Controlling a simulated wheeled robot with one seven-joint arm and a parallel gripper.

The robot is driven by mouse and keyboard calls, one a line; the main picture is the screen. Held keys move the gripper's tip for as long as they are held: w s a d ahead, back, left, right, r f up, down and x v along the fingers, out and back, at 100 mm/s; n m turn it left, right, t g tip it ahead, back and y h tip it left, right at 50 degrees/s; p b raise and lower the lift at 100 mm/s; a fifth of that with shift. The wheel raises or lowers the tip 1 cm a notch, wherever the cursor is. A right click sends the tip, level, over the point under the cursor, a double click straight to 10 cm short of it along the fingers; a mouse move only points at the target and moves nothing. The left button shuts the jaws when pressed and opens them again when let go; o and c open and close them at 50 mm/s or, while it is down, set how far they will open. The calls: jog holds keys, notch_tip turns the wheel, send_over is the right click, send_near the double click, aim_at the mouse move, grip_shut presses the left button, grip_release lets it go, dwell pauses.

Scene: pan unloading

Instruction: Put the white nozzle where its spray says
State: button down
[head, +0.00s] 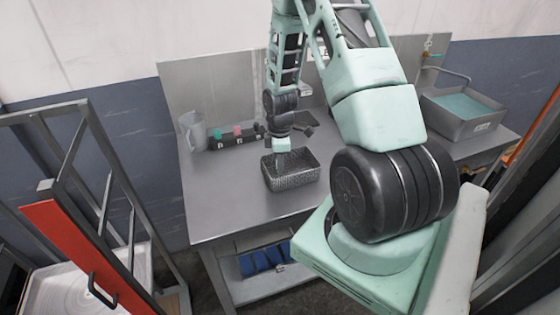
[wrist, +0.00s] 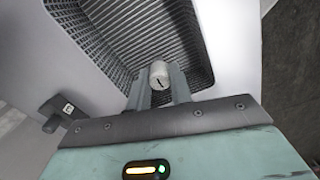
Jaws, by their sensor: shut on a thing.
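My gripper (head: 281,158) reaches down into the dark mesh basket (head: 310,178) on the metal bench. In the wrist view, the gripper (wrist: 158,90) is shut on the white nozzle (wrist: 159,74), a small pale cylinder with a short black mark on its visible end. The nozzle is between the two grey fingertips, over the ribbed inside of the basket (wrist: 82,45). I cannot tell whether it touches the basket floor. In the head view the nozzle is hidden by the gripper and basket. No spray is visible.
A dark rack (head: 222,143) with green and pink pieces stands behind the basket, beside a clear jug (head: 192,131). A basin (head: 463,105) of bluish liquid is at the right. Bare bench (head: 225,195) lies left of the basket. A metal-framed cart (head: 110,190) stands at the left.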

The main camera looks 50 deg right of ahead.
jog(key=shift+f, duration=0.5)
jog(key=shift+f, duration=0.2)
jog(key=c, duration=1.3)
grip_release()
jog(key=shift+o, duration=0.2)
jog(key=shift+r, duration=0.1)
jog(key=shift+r, duration=0.1)
